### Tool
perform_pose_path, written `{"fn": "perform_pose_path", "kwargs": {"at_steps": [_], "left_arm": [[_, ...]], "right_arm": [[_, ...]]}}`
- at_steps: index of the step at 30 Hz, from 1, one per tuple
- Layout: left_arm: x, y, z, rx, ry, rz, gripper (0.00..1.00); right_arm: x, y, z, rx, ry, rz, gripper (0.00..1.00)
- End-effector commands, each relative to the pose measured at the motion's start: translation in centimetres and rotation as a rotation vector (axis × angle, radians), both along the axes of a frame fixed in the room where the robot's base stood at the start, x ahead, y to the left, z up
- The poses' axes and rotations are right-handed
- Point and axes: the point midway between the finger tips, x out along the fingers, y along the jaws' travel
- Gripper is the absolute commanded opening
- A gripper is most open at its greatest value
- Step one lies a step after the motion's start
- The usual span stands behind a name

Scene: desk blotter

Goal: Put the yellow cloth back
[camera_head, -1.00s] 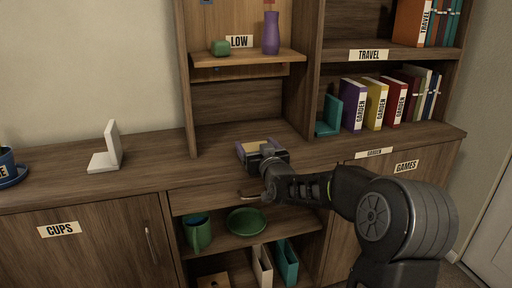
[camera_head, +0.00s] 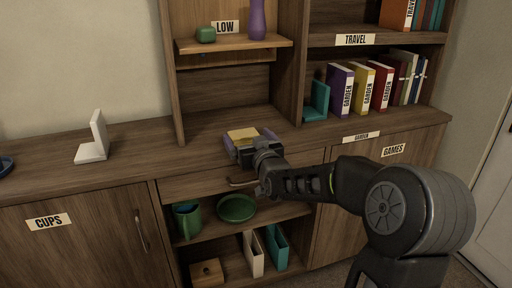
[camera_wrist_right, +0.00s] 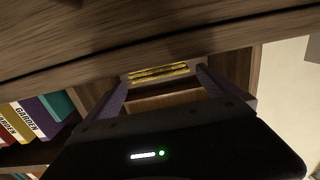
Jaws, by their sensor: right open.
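The yellow cloth (camera_head: 242,134) is a folded, flat stack on the counter below the low shelf. It also shows in the right wrist view (camera_wrist_right: 160,72), where its layered edge lies between my two fingers. My right gripper (camera_head: 247,139) is open, with one purple-grey finger on each side of the cloth. In the right wrist view the fingers (camera_wrist_right: 160,92) stand apart with the cloth ahead between them, and gaps show at its sides. I cannot tell whether either finger touches it. My left gripper is not in view.
The shelf labelled LOW (camera_head: 235,44) holds a green object (camera_head: 206,34) and a purple vase (camera_head: 257,20). Several garden books (camera_head: 359,88) stand at the right. A white bookend (camera_head: 93,140) stands on the left counter. A green plate (camera_head: 236,208) lies in the open compartment below.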

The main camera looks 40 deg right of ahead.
Motion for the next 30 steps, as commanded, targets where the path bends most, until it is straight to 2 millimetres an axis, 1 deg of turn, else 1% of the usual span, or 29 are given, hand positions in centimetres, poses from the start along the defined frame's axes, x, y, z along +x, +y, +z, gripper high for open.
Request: {"fn": "perform_pose_path", "kwargs": {"at_steps": [1,6,9,12,16,30], "left_arm": [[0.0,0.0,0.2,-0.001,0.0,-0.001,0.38],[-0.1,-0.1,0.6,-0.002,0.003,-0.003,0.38],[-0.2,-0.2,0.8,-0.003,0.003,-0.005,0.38],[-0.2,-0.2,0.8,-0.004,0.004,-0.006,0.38],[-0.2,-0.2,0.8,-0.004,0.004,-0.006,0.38],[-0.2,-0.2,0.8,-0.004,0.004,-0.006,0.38]], "right_arm": [[-1.1,0.4,0.3,0.0,-0.001,-0.001,1.0],[-4.5,1.5,0.4,-0.001,-0.001,-0.001,1.0],[-6.0,2.0,0.5,-0.001,-0.001,-0.001,1.0],[-7.0,2.3,0.4,-0.001,0.0,-0.001,1.0],[-7.4,2.5,0.4,-0.001,0.0,-0.001,1.0],[-7.4,2.5,0.4,-0.001,0.0,0.0,1.0]]}}
